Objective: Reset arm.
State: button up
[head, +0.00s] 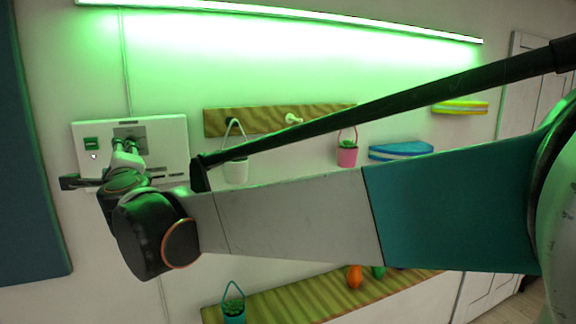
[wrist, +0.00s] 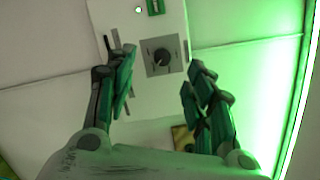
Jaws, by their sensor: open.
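My gripper (wrist: 158,95) is open and empty in the wrist view, its two fingers apart on either side of a black round knob (wrist: 162,58) on a grey square plate. The knob sits on a white wall panel (wrist: 110,12), and I see a gap between the fingers and the knob. In the head view my gripper (head: 125,152) is in front of the white panel (head: 172,160), and my arm stretches across the picture from the right. The knob is mostly hidden by the gripper there.
A green square (head: 91,143) is on the panel. A wooden peg rail (head: 265,117) bears a hanging white pot (head: 236,172) and a pink pot (head: 347,156). A wooden shelf (head: 305,300) is below my arm. A green light bar (head: 300,14) runs above. A blue panel (head: 30,200) stands left.

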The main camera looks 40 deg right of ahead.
jog(key=s+a+f+n+g+y+b, duration=0.25)
jog(key=s+f+n+b, duration=0.25)
jog(key=s+f+n, duration=0.45)
jog(key=s+a+f+n+g+y+b, duration=0.2)
jog(key=s+f+n+y+b, duration=0.35)
jog(key=f, duration=0.65)
jog(key=s+d+f+n+g+h+b, duration=0.3)
jog(key=s+f, duration=0.6)
jog(key=f, duration=0.5)
jog(key=s+d+f+n+g+h+b, duration=0.2)
jog(key=s+d+f+n+b, duration=0.3)
jog(key=s+f, duration=0.4)
notch_tip(320, 180, down, 5)
jog(key=shift+d+r+n+g+h+b, duration=0.1)
jog(key=shift+d+n+g+h+b, duration=0.35)
jog(key=shift+d+g, duration=0.35)
jog(key=shift+s, duration=0.15)
